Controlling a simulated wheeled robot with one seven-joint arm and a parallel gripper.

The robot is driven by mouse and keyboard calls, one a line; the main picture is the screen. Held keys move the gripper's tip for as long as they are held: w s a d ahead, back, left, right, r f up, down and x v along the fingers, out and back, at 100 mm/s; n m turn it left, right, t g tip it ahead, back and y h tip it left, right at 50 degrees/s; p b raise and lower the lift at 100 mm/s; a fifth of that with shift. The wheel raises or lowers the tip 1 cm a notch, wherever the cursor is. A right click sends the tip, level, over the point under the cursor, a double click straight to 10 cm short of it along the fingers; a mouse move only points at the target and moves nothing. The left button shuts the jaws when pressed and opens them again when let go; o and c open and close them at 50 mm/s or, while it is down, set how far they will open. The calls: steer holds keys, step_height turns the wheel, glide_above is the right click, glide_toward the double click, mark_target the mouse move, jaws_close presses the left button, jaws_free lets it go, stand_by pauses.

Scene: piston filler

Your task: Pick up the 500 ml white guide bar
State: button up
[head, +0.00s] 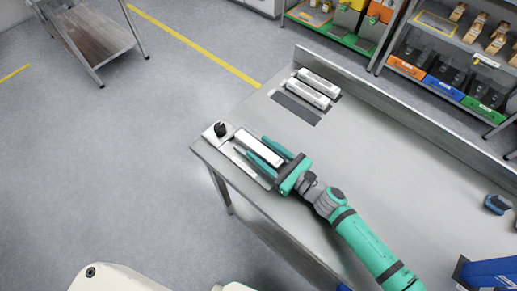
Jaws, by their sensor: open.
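A white bar (258,148) lies along a metal plate (238,160) with a black knob at the left corner of the bench. Two more white bars lie side by side farther back, a nearer one (306,94) and a farther one (319,82). Any size markings are too small to read, so I cannot tell which bar is the 500 ml one. My gripper (260,148) is open over the plate, its two teal fingers on either side of the near white bar. I cannot tell whether they touch it.
A dark strip (296,107) lies beside the back bars. The bench (400,165) has a raised back edge and a clear middle. A blue bin (490,272) and a small blue object (497,204) are at right. Shelves with coloured bins (450,85) stand behind.

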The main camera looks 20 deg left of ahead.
steer(key=shift+a, duration=0.1)
steer(key=shift+c, duration=0.5)
jaws_close()
